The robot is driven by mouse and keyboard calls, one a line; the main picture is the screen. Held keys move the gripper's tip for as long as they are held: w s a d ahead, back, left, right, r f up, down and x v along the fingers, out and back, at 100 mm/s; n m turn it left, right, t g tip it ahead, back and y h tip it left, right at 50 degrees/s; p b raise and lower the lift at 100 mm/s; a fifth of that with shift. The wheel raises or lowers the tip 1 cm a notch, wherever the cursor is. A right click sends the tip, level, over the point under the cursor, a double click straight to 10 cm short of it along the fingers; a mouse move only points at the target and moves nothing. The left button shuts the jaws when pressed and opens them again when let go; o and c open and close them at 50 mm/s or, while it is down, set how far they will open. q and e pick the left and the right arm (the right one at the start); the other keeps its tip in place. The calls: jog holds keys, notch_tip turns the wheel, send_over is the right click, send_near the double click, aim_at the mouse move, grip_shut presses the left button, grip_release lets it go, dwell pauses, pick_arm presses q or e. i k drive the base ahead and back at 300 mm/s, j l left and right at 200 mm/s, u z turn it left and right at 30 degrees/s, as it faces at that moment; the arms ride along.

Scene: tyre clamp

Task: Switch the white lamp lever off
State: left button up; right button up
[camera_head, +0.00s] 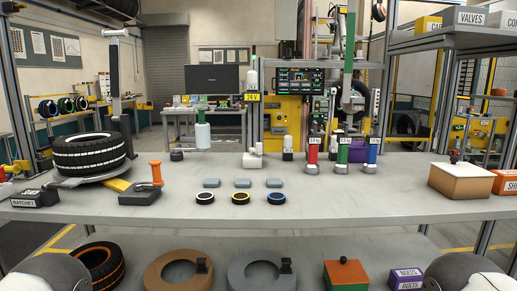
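No lever marked as the white lamp lever can be made out for certain. A small white fixture (252,160) with an upright part stands at the back of the table, below a yellow 24 V sign (252,97). A white cylinder (288,146) stands to its right. Red (313,150), green (343,151) and blue (372,150) upright units with small labels stand further right. Whether any lamp is lit is too small to tell. Neither gripper is in view. Grey rounded parts at both bottom corners look like my own arms.
A tyre (90,152) sits on the clamp stand at left, with an orange-handled device (156,172) beside it. Pads and ringed black discs (240,198) lie mid-table. A tan box (460,182) stands at right. The front of the table (300,225) is clear.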

aim_at(258, 150)
jog(key=i+l+z, duration=0.15)
jog(key=l, duration=0.2)
jog(key=i+l+z, duration=0.1)
jog(key=l, duration=0.25)
jog(key=i+l+z, duration=0.15)
jog(key=i+l, duration=0.1)
jog(key=l, duration=0.05)
